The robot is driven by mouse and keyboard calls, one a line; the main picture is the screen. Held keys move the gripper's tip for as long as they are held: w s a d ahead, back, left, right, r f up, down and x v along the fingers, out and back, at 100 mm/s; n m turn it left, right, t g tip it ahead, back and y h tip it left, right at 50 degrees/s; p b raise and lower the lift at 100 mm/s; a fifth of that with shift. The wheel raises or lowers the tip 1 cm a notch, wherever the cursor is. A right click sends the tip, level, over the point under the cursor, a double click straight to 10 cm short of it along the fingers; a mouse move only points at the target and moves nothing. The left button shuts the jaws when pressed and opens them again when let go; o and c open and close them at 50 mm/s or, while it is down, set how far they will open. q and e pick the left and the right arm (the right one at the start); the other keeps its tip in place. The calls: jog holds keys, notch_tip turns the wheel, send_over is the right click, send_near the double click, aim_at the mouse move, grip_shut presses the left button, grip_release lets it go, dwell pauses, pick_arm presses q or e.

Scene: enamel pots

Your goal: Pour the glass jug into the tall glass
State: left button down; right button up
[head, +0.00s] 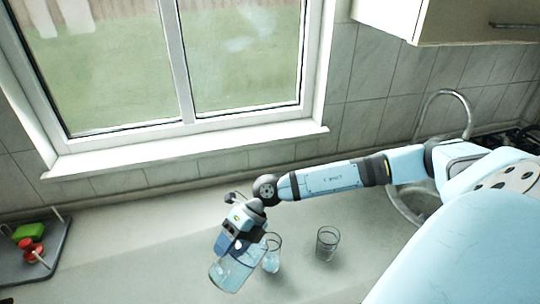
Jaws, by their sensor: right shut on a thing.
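My right gripper (234,240) is shut on the glass jug (228,273), which holds pale blue liquid. The jug is tilted, and the gripper covers its upper part. A clear glass (273,254), which looks like the tall glass, stands on the counter just right of the jug, close to its upper side. Pale blue shows in the lower part of this glass. I cannot tell whether the jug touches it or whether liquid is flowing. My left gripper is not in view.
A second, greyish tumbler (327,244) stands to the right on the counter (150,255). A dark tray (35,275) with green and red items is at far left. A sink (405,208) with a curved tap (447,93) lies behind my arm. The counter's left middle is clear.

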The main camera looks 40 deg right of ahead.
jog(key=shift+d+r, duration=0.15)
jog(key=shift+d, duration=0.05)
jog(key=shift+a+r, duration=0.1)
jog(key=shift+a, duration=0.05)
jog(key=shift+d+y, duration=0.25)
jog(key=shift+y, duration=0.05)
jog(key=shift+a+r, duration=0.1)
jog(key=shift+r, duration=0.05)
dwell(0.4)
jog(key=shift+d, duration=0.2)
jog(key=shift+a, duration=0.1)
jog(key=shift+d+r+y+b, duration=0.1)
jog(key=shift+d+y+b, duration=0.1)
jog(key=shift+y+b, duration=0.1)
jog(key=shift+a+r, duration=0.1)
dwell(0.3)
jog(key=shift+d, duration=0.2)
